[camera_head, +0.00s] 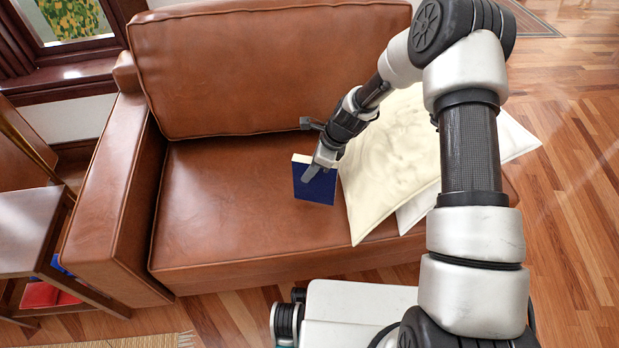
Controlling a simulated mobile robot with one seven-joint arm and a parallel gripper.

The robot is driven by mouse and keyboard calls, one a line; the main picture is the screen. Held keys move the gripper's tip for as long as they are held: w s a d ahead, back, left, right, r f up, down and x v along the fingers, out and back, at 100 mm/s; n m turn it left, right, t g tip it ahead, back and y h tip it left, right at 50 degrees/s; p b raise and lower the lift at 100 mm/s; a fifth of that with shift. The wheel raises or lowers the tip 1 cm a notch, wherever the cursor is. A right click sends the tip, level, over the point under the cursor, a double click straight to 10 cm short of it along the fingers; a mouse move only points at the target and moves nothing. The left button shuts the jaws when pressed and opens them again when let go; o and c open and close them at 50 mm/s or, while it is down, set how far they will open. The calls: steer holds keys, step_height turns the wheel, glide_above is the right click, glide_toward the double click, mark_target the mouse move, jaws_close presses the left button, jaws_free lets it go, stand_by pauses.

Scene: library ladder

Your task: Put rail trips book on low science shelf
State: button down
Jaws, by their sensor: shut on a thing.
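A dark blue book (317,190) with pale page edges is at the seat of a brown leather sofa (220,210). My gripper (312,177) reaches it from above and is shut on its upper part. The book stands roughly upright, with its blue cover facing the camera. I cannot tell whether its lower edge touches the seat cushion or hangs just above it. No title is readable. No shelf marked as science can be made out.
Cream pillows (395,160) lie on the sofa just right of the book. A wooden side table (28,230) stands at the left, with red (42,295) and blue items low in it. The left seat is clear. Wooden floor (575,200) is open at the right.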

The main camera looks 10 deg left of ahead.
steer(key=shift+f, duration=1.35)
steer(key=shift+f+b, duration=0.15)
steer(key=shift+b, duration=0.2)
steer(key=c, duration=1.5)
jaws_free()
steer(key=shift+c, duration=0.2)
steer(key=p+v, duration=0.3)
steer(key=v, duration=0.9)
